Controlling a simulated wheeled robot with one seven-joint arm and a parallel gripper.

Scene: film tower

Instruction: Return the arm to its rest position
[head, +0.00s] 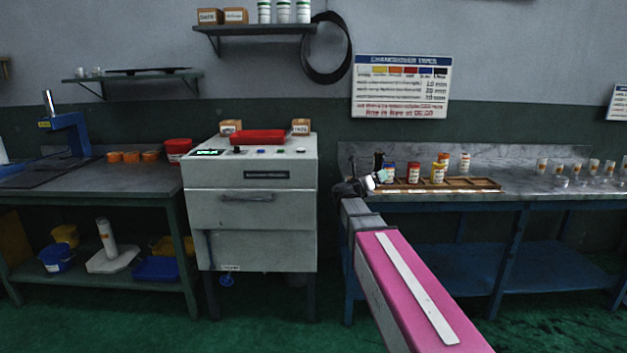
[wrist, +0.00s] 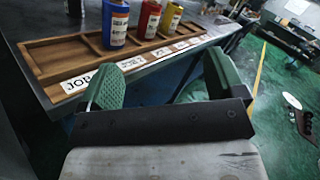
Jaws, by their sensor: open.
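My arm, with a pink link, reaches forward from the bottom right of the head view. My gripper (head: 368,183) is at the left end of the right-hand bench, in front of the wooden rack. In the wrist view my gripper (wrist: 165,85) shows two green fingers spread apart with nothing between them. The wooden rack (wrist: 45,62) lies beyond the fingers, with a blue jar (wrist: 116,25), a red jar (wrist: 150,18) and a yellow jar (wrist: 171,17) standing in it. White labels, one reading "JOB", run along its front edge.
The right-hand bench (head: 540,180) carries the rack (head: 485,184) and several small cups (head: 593,166) farther right. A grey cabinet (head: 252,200) stands left of my gripper with a red tray (head: 259,136) on top. Green floor (head: 270,335) is open in front of the cabinet.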

